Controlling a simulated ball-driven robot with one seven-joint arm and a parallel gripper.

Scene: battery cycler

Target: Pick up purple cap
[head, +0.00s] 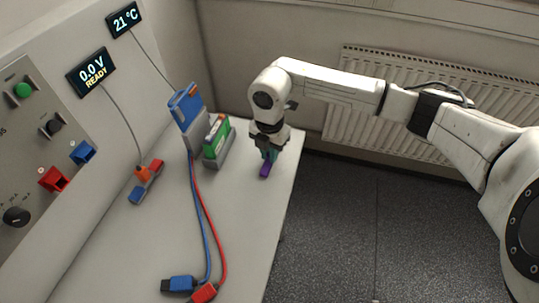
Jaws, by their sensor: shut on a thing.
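The purple cap (265,170) is a small purple piece at the right side of the table, near its far right edge. My gripper (268,155) points down over it and is shut on it. The fingers cover the upper part of the cap. I cannot tell whether the cap touches the table or is just above it.
Red and blue plugs (204,292) lie at the front on cables. The control panel (40,130) is at left. The table's right edge is close.

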